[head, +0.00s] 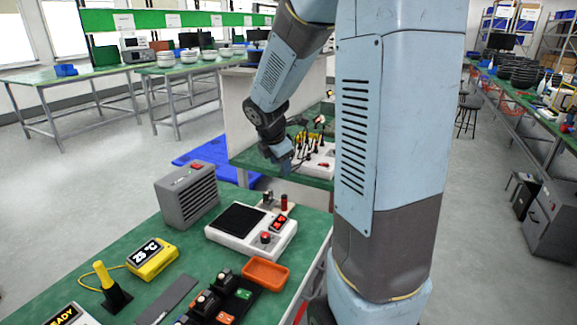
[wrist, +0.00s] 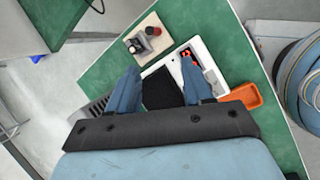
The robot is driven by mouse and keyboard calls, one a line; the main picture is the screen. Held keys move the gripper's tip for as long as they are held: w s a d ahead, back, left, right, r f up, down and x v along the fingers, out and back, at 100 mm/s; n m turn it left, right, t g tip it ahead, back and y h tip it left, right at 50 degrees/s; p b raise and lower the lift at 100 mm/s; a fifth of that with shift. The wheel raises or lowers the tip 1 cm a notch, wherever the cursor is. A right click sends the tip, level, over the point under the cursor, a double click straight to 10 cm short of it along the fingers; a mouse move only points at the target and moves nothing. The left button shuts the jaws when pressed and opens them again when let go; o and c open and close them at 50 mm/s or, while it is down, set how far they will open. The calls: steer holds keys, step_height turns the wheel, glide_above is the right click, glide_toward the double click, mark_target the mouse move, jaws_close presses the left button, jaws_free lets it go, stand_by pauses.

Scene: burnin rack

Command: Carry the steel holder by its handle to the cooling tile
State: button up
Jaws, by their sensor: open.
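My gripper (head: 283,162) hangs above the green bench beyond the hotplate. In the wrist view its two blue fingers (wrist: 159,66) are wide apart with nothing between them. A small grey metal piece (wrist: 134,46), seemingly the steel holder, stands on a pale square tile (wrist: 147,52), which may be the cooling tile. A red upright piece (wrist: 153,31) stands beside it; I cannot tell whether it is the handle. In the head view the metal piece (head: 267,198) and the red piece (head: 284,202) are just behind the white hotplate (head: 222,238). The gripper is apart from both.
A grey vented box (head: 187,197) stands left of the hotplate. Nearer are a yellow temperature display (head: 152,259), a yellow-handled tool in a black stand (head: 113,294), a grey strip (head: 168,301) and an orange tray (head: 265,272). Another bench (head: 245,160) stands behind.

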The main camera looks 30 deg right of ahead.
steer(key=s+a+r+m+y, duration=0.1)
steer(key=s+a+r+m, duration=0.2)
steer(key=s+m, duration=0.3)
steer(key=s+a+r+m+t+y, duration=0.1)
steer(key=s+a+r+m, duration=0.2)
steer(key=s, duration=0.7)
steer(key=s+a+r+m+t+y, duration=0.1)
steer(key=s+a+r+m, duration=0.2)
steer(key=s+r+m, duration=0.3)
steer(key=s+m, duration=0.2)
steer(key=m, duration=0.2)
steer(key=shift+a+r+m+y, duration=0.25)
steer(key=shift+r+m+y, duration=0.05)
